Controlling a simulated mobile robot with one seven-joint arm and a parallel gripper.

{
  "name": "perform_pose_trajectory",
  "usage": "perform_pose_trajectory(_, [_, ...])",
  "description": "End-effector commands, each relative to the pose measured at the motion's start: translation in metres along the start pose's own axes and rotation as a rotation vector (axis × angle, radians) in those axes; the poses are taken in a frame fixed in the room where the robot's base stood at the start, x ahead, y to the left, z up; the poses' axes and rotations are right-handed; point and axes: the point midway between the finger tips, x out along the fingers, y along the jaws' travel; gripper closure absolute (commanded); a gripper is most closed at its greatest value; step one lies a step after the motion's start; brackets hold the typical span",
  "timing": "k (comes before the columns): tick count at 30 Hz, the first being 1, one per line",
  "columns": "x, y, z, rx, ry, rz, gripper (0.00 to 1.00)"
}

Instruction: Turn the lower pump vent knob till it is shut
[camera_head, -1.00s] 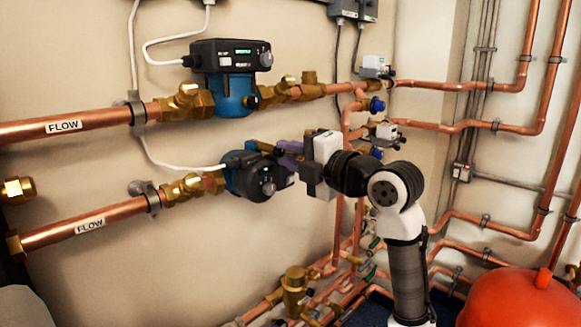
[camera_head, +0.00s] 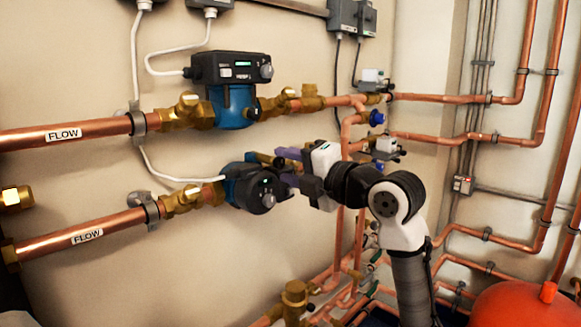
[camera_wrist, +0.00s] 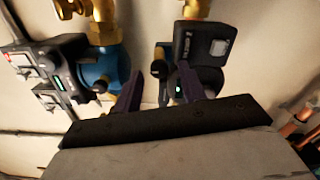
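The lower pump (camera_head: 252,187) has a blue body and a dark control head with a grey dial; it also shows at upper right in the wrist view (camera_wrist: 200,48). A small dark vent knob (camera_wrist: 159,68) with a brass-coloured bar (camera_wrist: 163,95) below it sits beside the blue body; the bar shows faintly in the head view (camera_head: 264,158). My gripper (camera_head: 282,168) is at the pump's right side, its purple fingers apart. In the wrist view my gripper (camera_wrist: 160,82) has one finger on each side of the bar. I cannot tell whether either finger touches it.
The upper pump (camera_head: 232,88) stands above, and is at left in the wrist view (camera_wrist: 85,75). Copper flow pipes (camera_head: 80,237) run left along the wall. Several copper pipes (camera_head: 345,215) and a red vessel (camera_head: 525,305) are near my arm at the right.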

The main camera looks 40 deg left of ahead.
Motion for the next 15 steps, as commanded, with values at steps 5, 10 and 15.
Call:
perform_pose_trajectory(5, [0.0,0.0,0.0,0.001,-0.001,0.001,0.57])
perform_pose_trajectory(10, [-0.003,0.0,0.001,0.001,-0.002,0.002,0.57])
perform_pose_trajectory(15, [-0.025,0.0,0.001,0.0,-0.005,0.003,0.57])
